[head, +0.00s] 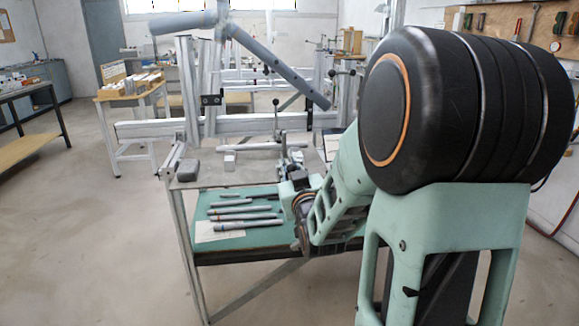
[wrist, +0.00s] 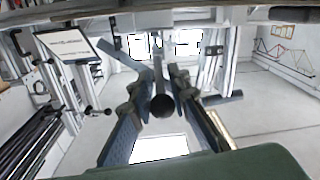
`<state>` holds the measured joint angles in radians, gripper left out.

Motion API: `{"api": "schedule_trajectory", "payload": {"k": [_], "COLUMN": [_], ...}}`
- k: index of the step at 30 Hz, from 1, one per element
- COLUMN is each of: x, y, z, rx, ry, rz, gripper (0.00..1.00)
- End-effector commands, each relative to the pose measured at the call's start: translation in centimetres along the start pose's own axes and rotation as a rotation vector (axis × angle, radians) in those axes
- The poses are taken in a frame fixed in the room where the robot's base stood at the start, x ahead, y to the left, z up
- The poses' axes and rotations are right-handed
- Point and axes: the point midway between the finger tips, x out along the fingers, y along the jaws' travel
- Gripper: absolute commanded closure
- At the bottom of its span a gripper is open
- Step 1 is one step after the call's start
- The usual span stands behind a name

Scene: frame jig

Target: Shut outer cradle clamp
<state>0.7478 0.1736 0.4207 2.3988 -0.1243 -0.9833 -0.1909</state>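In the head view, a clamp lever with a dark knob (head: 276,103) stands upright at the jig's front rail. Another dark-knobbed lever (head: 332,74) is further right and higher. I cannot tell which belongs to the outer cradle clamp. My gripper (head: 292,163) is over the workbench near the clamp hardware, partly hidden by my own wrist. In the wrist view my gripper (wrist: 160,92) has its two fingers apart. A dark round-ended bar or handle (wrist: 163,106) shows between them; contact is not visible. Its far end is hard to make out.
The workbench (head: 188,182) has a green mat (head: 262,236) on a lower level with several grey tubes (head: 238,216). A grey frame tube (head: 275,65) slants above the jig rail (head: 150,128). A white panel (wrist: 68,43) stands left in the wrist view.

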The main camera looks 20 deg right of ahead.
Motion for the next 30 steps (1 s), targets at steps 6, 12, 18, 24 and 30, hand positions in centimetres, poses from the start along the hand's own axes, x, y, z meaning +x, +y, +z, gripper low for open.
{"api": "schedule_trajectory", "payload": {"k": [6, 12, 18, 24, 30], "x": [0.0, 0.0, 0.1, 0.2, 0.6], "y": [0.0, 0.0, 0.1, 0.2, 0.4], "z": [0.0, 0.0, -0.3, -1.2, -2.3], "rx": [0.000, 0.000, 0.001, 0.003, 0.009], "ry": [0.000, 0.000, -0.012, -0.068, -0.177], "rz": [0.000, 0.000, -0.002, -0.014, -0.035], "gripper": [1.00, 1.00, 1.00, 1.00, 1.00]}}
